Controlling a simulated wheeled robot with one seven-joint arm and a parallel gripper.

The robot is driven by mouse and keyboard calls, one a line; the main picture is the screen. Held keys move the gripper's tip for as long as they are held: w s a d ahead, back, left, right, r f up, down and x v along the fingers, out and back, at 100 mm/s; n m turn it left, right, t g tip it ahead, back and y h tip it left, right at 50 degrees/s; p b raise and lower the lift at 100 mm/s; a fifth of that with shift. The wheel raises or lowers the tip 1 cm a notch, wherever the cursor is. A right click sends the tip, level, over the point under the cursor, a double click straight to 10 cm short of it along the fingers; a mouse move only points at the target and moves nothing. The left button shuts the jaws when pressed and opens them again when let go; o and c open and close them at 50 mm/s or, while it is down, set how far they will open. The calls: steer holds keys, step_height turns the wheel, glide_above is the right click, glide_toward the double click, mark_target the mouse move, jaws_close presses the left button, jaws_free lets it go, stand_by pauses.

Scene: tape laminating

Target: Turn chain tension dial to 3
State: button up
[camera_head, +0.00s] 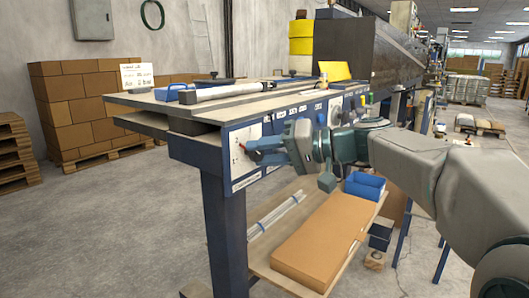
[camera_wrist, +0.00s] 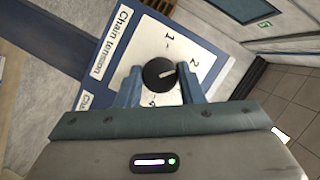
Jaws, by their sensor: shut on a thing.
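The chain tension dial (camera_wrist: 158,73) is a round black knob with a white pointer mark on a white plate (camera_wrist: 135,45) labelled "Chain tension". The pointer aims right and slightly up, roughly toward the printed 2. The 1 and 2 are readable; the 3 cannot be made out, and a 4 partly shows below the knob. My gripper (camera_wrist: 160,76) is shut on the dial, one finger on each side. In the head view my gripper (camera_head: 262,149) reaches the left end of the blue front panel, where the fingers mostly hide the dial.
The machine table (camera_head: 185,105) carries a blue-handled tool and a long bar. More controls (camera_head: 322,112) line the panel right of my gripper. Below, a shelf holds a flat cardboard box (camera_head: 325,240) and a blue bin (camera_head: 365,186).

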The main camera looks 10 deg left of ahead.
steer(key=m+y, duration=0.1)
steer(key=m, duration=0.1)
steer(key=m+y, duration=0.1)
steer(key=m, duration=0.2)
steer(key=shift+f+g, duration=0.2)
steer(key=shift+g, duration=0.2)
steer(key=m+y, duration=0.1)
steer(key=m, duration=0.2)
steer(key=m+t+y+p, duration=0.1)
steer(key=m, duration=0.2)
steer(key=shift+f+m+y, duration=0.15)
steer(key=shift+m+y, duration=0.15)
steer(key=o, duration=1)
steer(key=shift+c, duration=0.2)
steer(key=d+f+p, duration=0.1)
steer(key=d+f, duration=0.1)
steer(key=d, duration=1.1)
steer(key=shift+s+d+f+p, duration=0.25)
steer(key=shift+s+f+p, duration=0.05)
steer(key=shift+s+p, duration=0.1)
